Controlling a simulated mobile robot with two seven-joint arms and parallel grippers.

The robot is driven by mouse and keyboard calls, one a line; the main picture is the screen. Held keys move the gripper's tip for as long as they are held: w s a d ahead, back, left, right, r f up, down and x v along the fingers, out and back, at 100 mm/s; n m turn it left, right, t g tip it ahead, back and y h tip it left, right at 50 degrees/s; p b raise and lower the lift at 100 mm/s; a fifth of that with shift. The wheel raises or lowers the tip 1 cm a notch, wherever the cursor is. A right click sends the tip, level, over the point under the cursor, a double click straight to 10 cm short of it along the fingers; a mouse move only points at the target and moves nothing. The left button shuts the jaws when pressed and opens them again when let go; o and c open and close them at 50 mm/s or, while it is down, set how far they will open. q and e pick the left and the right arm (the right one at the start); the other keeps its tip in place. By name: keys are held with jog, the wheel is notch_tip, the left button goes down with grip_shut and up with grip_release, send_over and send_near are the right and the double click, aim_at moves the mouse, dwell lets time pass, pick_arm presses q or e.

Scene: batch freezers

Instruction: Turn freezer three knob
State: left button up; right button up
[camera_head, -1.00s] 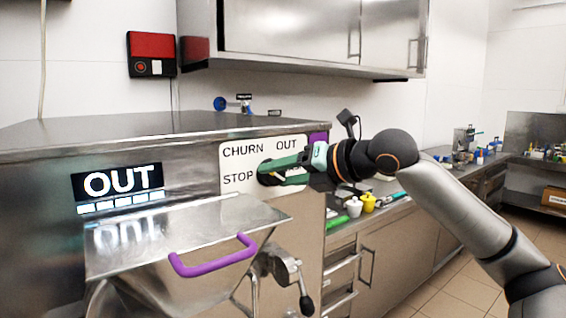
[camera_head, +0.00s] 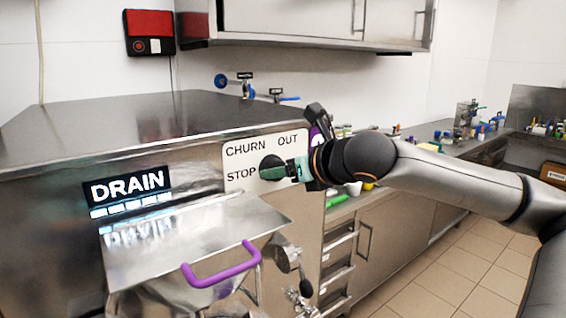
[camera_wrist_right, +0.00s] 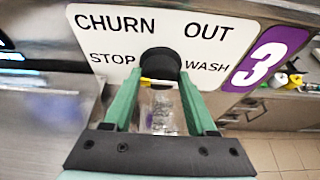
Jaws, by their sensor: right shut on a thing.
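The black knob (camera_head: 271,168) of freezer three sits on a white panel (camera_head: 240,160) marked CHURN, OUT and STOP. In the right wrist view the knob (camera_wrist_right: 160,64) has a yellow bar at its lower edge, and the panel also shows WASH and a purple 3. My right gripper (camera_head: 290,169) reaches the knob from the right; in its wrist view its green fingers (camera_wrist_right: 160,82) are shut on the knob, one on each side. The freezer display (camera_head: 127,187) reads DRAIN. My left gripper is out of view.
A sloped steel lid with a purple handle (camera_head: 222,274) sticks out below the display. A metal lever (camera_head: 288,258) hangs under the panel. A counter with drawers (camera_head: 339,262) stands to the right, with tiled floor beyond.

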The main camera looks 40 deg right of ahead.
jog(key=shift+w+d+r, duration=0.1)
jog(key=shift+r, duration=0.3)
jog(key=o, duration=1.4)
jog(key=shift+w+f, duration=0.2)
jog(key=shift+f, duration=0.05)
jog(key=shift+c, duration=0.2)
jog(key=shift+s, duration=0.1)
jog(key=b+v, duration=0.3)
jog(key=v, duration=0.9)
jog(key=shift+s, duration=0.25)
